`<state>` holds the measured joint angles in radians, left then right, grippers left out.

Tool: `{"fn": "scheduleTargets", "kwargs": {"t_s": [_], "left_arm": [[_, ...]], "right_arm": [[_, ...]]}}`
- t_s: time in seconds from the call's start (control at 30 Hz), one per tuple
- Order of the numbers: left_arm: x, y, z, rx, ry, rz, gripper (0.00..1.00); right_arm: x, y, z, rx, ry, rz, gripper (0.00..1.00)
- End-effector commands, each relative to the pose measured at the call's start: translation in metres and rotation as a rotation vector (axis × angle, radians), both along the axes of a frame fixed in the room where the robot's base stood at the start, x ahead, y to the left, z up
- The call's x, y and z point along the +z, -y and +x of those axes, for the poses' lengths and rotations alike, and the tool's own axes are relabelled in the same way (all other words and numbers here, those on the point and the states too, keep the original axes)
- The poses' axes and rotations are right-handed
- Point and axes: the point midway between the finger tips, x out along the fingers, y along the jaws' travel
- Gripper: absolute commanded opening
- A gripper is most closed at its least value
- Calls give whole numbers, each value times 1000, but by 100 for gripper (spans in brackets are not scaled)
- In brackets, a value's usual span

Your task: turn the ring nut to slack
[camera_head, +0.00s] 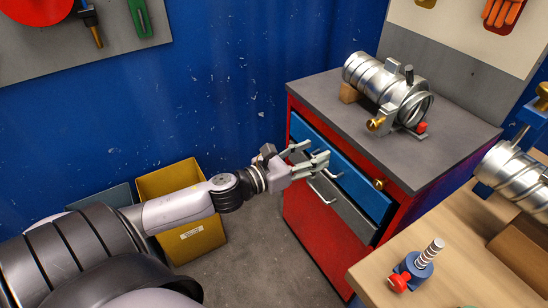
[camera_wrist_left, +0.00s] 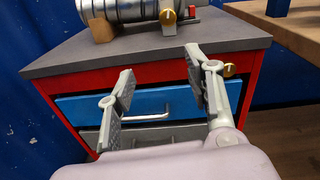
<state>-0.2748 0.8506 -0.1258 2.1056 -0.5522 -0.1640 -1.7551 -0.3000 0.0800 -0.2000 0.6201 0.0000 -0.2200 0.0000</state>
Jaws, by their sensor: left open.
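A silver spiral duct (camera_head: 385,85) lies on top of a red cabinet, with a grey clamp and a brass knob (camera_head: 376,124) near its open end. I cannot tell for sure which part is the ring nut. My left gripper (camera_head: 312,158) is open and empty, in front of the cabinet's blue drawer and below the duct. In the left wrist view its fingers (camera_wrist_left: 160,65) are spread apart, pointing toward the cabinet. My right gripper is not in view.
The cabinet (camera_head: 440,150) has a grey top, drawer handles and a small brass knob (camera_head: 379,184) on its front. A wooden bench (camera_head: 450,235) at right bears another duct (camera_head: 520,180) and a blue fitting (camera_head: 415,265). A yellow bin (camera_head: 195,243) stands on the floor.

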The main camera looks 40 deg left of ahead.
Motion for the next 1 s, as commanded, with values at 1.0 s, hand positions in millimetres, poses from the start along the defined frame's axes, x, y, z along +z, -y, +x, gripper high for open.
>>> {"fn": "scheduleTargets", "kwargs": {"t_s": [1.0], "left_arm": [[-181,-85,-6,384,-428,-662,47]], "right_arm": [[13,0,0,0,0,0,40]]}}
